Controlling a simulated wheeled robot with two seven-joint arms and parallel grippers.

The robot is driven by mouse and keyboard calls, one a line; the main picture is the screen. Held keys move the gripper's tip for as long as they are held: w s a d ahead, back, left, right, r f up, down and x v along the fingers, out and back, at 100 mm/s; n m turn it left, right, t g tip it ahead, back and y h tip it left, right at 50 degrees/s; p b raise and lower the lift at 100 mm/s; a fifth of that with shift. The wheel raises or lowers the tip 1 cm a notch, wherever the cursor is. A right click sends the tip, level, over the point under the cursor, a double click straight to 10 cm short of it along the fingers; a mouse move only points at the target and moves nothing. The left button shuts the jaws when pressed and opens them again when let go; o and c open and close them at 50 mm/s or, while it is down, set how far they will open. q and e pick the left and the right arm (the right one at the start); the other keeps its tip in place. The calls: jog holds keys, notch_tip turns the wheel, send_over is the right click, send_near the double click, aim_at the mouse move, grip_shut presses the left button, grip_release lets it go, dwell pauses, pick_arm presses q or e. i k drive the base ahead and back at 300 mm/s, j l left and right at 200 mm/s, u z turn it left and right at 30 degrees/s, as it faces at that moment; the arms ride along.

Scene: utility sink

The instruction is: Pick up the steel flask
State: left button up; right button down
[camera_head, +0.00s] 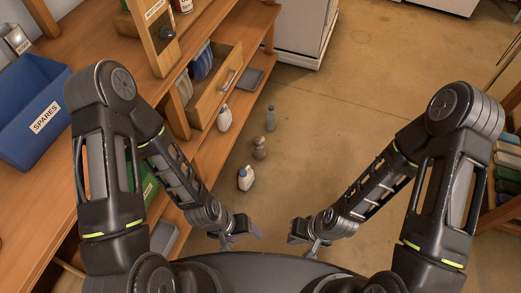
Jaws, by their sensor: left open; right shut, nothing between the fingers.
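A small grey-brown bottle with a metallic look (259,148) stands upright on the floor, left of the picture's middle; it looks most like the steel flask, though it is small here. My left gripper (244,234) is open and empty, low in the picture, nearer to me than the bottle and apart from it. My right gripper (301,232) is shut and empty, to the right of the left one. Neither gripper touches anything.
A blue-grey bottle (270,118) stands behind the flask, and a white bottle with a dark label (245,179) in front. Another white bottle (224,119) is by the open drawer (216,90). A wooden bench with a blue SPARES bin (31,105) lies left.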

aim_at(259, 143)
jog(key=i+l, duration=0.4)
jog(key=i, duration=0.2)
jog(key=i+l, duration=0.4)
jog(key=i, duration=0.2)
jog(key=i+l, duration=0.45)
jog(key=i, duration=0.15)
